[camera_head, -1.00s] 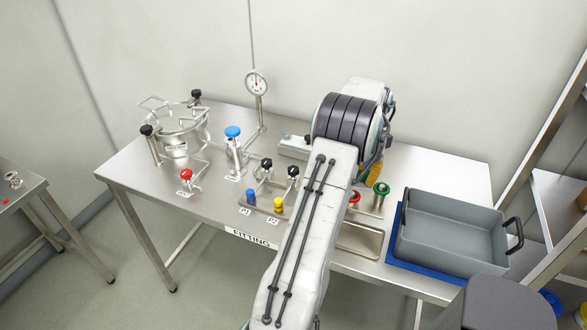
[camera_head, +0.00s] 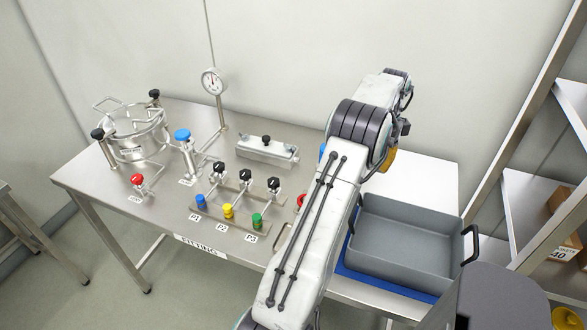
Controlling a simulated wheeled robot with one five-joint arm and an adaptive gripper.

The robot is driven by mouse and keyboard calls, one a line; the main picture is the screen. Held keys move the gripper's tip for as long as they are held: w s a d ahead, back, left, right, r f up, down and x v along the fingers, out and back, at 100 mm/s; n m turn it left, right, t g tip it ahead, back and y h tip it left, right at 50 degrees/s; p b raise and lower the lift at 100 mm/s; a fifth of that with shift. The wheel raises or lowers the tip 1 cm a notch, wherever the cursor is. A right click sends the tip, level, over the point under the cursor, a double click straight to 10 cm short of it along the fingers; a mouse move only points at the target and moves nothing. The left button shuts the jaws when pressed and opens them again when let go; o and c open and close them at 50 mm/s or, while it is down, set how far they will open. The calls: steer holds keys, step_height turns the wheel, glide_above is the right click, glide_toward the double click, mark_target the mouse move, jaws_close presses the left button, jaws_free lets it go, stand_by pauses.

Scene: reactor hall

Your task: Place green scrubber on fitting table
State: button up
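The fitting table (camera_head: 95,180) is a steel table with a "FITTING" label on its front edge, and it fills the middle of the head view. My arm reaches over its right part. The fingers of my gripper are hidden behind the arm, so I cannot see what they hold. I cannot make out a green scrubber. The small green cap (camera_head: 257,221) by the P3 label is part of the fixed fittings. A yellow thing (camera_head: 389,161) shows partly behind my arm; I cannot tell what it is.
A steel pot (camera_head: 137,140), a gauge (camera_head: 213,82), a blue knob (camera_head: 182,136), a red-knobbed valve (camera_head: 137,180) and a steel box (camera_head: 266,151) stand on the table. A grey tray (camera_head: 400,262) sits on a blue mat at the right. Shelves (camera_head: 535,220) stand further right.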

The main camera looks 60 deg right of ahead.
steer(key=shift+f+p, duration=0.65)
steer(key=shift+f, duration=4.3)
steer(key=shift+f, duration=0.15)
steer(key=o, duration=1.1)
steer(key=shift+r, duration=0.2)
step_height(320, 180, up, 12)
steer(key=shift+a+f+b, duration=0.1)
steer(key=shift+a+b, duration=0.05)
steer(key=shift+b, duration=0.35)
